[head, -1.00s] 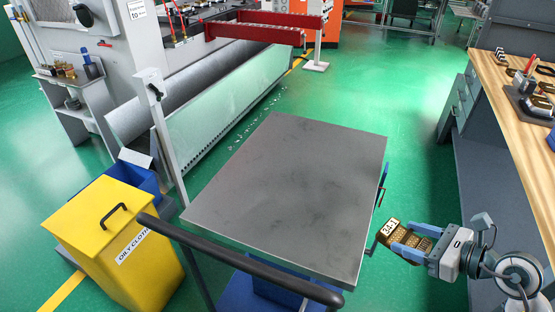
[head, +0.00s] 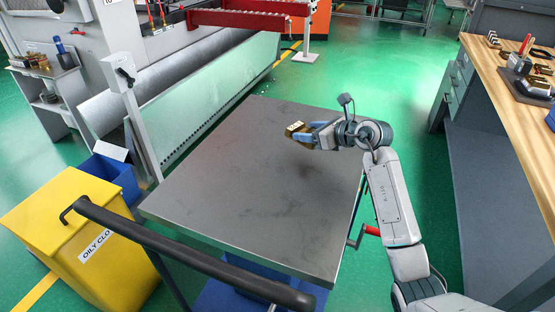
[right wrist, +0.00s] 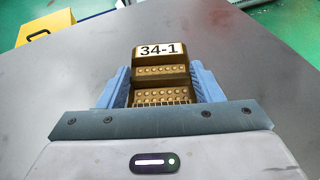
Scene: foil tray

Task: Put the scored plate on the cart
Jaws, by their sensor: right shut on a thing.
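The scored plate (right wrist: 160,72) is a small brass-coloured stepped block with rows of dots and a white label reading 34-1. My right gripper (head: 312,135) is shut on it, with blue fingers on both sides. In the head view the plate (head: 296,131) is over the grey top of the cart (head: 235,190), toward its far right part. I cannot tell whether the plate touches the cart top or is held just above it. My left gripper is not in view.
The cart top is otherwise bare. A black handle bar (head: 190,256) runs along its near side. A yellow oily-cloth bin (head: 70,215) stands at the left. A wooden workbench (head: 510,110) with other brass pieces is at the right. A grey machine (head: 150,40) stands behind.

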